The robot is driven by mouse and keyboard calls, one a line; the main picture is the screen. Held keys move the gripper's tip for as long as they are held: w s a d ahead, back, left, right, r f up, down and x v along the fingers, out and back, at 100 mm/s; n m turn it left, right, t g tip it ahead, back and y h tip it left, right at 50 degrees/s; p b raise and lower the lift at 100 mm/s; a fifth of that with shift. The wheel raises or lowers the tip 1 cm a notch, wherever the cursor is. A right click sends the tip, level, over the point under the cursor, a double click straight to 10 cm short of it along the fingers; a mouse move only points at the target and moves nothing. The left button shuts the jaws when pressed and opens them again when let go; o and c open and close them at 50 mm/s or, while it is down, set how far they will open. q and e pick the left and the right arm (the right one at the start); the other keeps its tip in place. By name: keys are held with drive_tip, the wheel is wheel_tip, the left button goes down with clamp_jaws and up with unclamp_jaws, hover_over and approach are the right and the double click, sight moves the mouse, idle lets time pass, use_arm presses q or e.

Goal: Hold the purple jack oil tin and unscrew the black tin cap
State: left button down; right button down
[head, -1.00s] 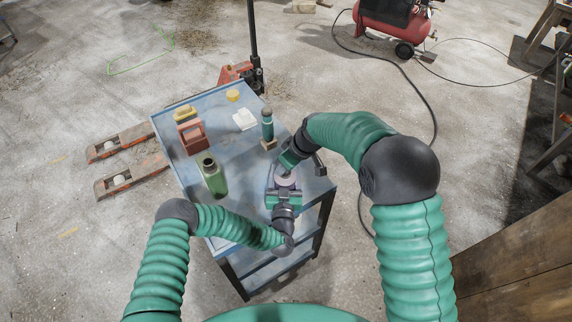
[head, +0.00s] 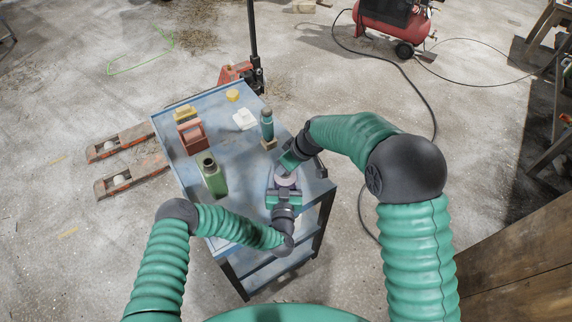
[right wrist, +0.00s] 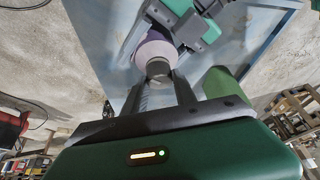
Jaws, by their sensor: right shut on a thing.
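The purple jack oil tin (head: 287,181) is at the near right end of the blue cart, mostly covered by my grippers. In the right wrist view the tin (right wrist: 153,48) is pale purple and rounded, with the black tin cap (right wrist: 158,69) at its near end. My left gripper (head: 284,192) reaches the tin from the near side and its fingers are closed around the tin body. My right gripper (head: 290,168) comes from the far right. In the right wrist view its two fingers (right wrist: 160,80) are on either side of the cap, gripping it.
The blue cart top (head: 235,152) also carries a green bottle (head: 213,177), a red-brown box (head: 192,136), a teal bottle (head: 267,124), a white item (head: 244,119) and yellow items. An orange pallet jack (head: 127,179) is behind the cart. A red compressor (head: 393,17) stands far off.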

drive_tip(key=shift+s+d+f+t+y, duration=0.1)
drive_tip(key=shift+s+d+t+y, duration=0.15)
drive_tip(key=shift+t+y, duration=0.35)
drive_tip(key=shift+w, duration=0.1)
drive_tip(key=shift+w+d+n+y, duration=0.15)
drive_tip(key=shift+n+y, duration=0.25)
drive_tip(key=shift+n, duration=0.3)
drive_tip(key=c, duration=1.6)
unclamp_jaws()
drive_tip(key=shift+a+n+g, duration=0.2)
drive_tip(key=shift+n+g, duration=0.2)
drive_tip(key=shift+d, duration=0.1)
clamp_jaws()
